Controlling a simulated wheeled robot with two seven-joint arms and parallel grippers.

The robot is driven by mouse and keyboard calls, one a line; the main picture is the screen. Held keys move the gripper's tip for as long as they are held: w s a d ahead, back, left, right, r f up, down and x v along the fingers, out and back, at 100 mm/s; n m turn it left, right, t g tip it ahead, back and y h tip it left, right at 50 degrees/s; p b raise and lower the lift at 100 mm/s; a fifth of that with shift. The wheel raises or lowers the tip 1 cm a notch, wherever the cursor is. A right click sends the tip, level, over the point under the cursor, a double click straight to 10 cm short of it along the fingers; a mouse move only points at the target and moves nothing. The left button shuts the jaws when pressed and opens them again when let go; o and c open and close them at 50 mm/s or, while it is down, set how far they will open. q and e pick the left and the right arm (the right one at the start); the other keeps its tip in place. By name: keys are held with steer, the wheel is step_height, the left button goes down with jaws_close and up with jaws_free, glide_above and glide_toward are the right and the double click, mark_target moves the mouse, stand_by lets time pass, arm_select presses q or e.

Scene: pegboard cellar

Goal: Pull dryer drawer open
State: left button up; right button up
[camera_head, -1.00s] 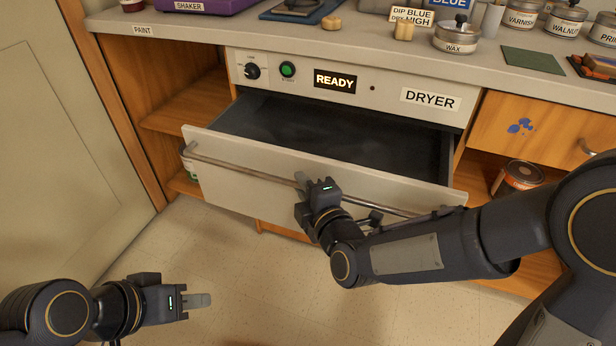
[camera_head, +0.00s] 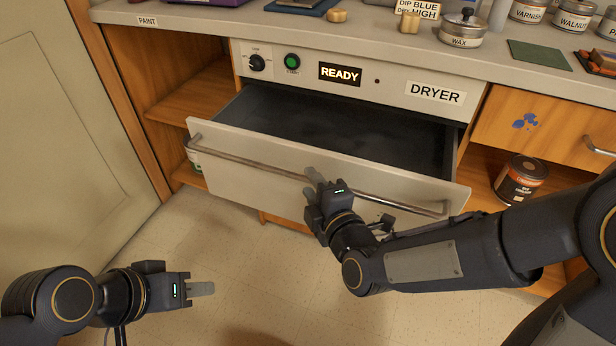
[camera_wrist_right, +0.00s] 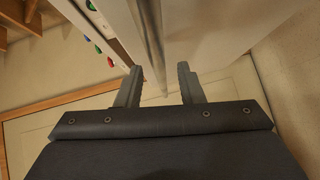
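The dryer drawer (camera_head: 260,182) stands pulled well out below the panel labelled DRYER (camera_head: 435,93). Its dark inside shows. A long metal bar handle (camera_head: 245,167) runs across its front. My right gripper (camera_head: 313,182) is at the middle of the bar. In the right wrist view its two fingers (camera_wrist_right: 158,88) are spread apart, with the handle bar (camera_wrist_right: 148,40) showing between them; I see no grip on it. Whether a finger touches the bar is unclear. My left gripper (camera_head: 203,288) hangs over the floor at lower left, away from the drawer; its finger gap is not visible.
The counter (camera_head: 380,38) above holds cans, a green mat (camera_head: 540,55) and signs. A wooden drawer (camera_head: 545,125) and a shelf with a can (camera_head: 520,178) lie to the right. A large pale door panel (camera_head: 60,150) stands at left. The floor (camera_head: 255,270) before the drawer is clear.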

steer(key=v, duration=0.5)
steer(key=shift+p, duration=0.4)
